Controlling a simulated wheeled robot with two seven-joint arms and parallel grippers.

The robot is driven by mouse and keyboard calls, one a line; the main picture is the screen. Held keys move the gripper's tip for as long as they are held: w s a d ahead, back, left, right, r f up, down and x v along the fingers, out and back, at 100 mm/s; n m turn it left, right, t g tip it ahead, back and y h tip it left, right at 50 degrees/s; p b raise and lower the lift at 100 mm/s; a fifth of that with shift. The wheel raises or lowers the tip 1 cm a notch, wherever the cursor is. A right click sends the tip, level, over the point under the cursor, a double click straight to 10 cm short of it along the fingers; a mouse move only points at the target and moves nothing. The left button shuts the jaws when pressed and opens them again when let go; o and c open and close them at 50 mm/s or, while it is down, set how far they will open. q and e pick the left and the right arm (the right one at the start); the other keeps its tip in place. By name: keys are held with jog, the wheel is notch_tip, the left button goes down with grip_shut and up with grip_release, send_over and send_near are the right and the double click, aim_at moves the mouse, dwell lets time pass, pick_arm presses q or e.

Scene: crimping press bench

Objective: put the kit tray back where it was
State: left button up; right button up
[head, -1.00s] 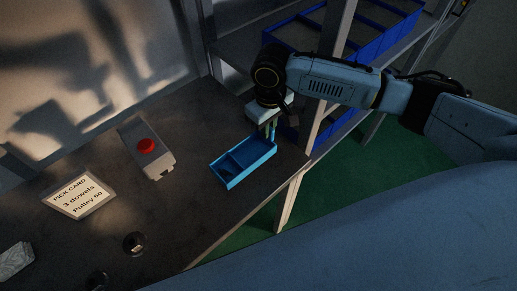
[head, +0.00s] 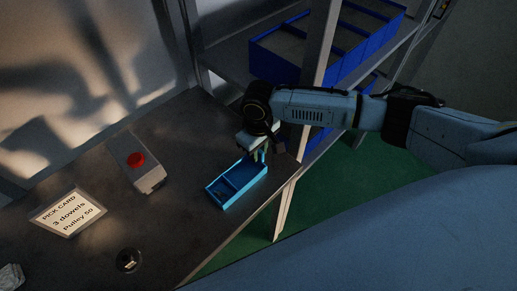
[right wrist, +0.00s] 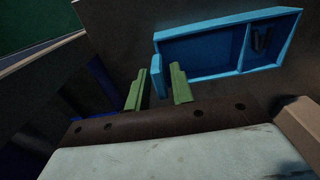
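The kit tray (head: 238,199) is a shallow light-blue tray with compartments. It sits on the dark bench near its right edge. In the right wrist view the tray (right wrist: 203,50) shows a divider and small dark parts in one compartment. My right gripper (head: 261,154) is at the tray's far end, pointing down. In the right wrist view its two green fingers (right wrist: 159,80) are apart, with a blue tab of the tray's end between them and narrow gaps at the sides. Contact is not visible. My left gripper is not in view.
A grey box with a red button (head: 136,159) stands left of the tray. A pick card (head: 68,212) reading 3 dowels, Pulley 50 lies further left. A small dark round part (head: 129,260) is near the front edge. Blue bins (head: 290,70) stand on the rack behind my right arm.

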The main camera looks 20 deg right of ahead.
jog(key=shift+o, duration=0.6)
jog(key=shift+r, duration=0.1)
notch_tip(320, 180, up, 12)
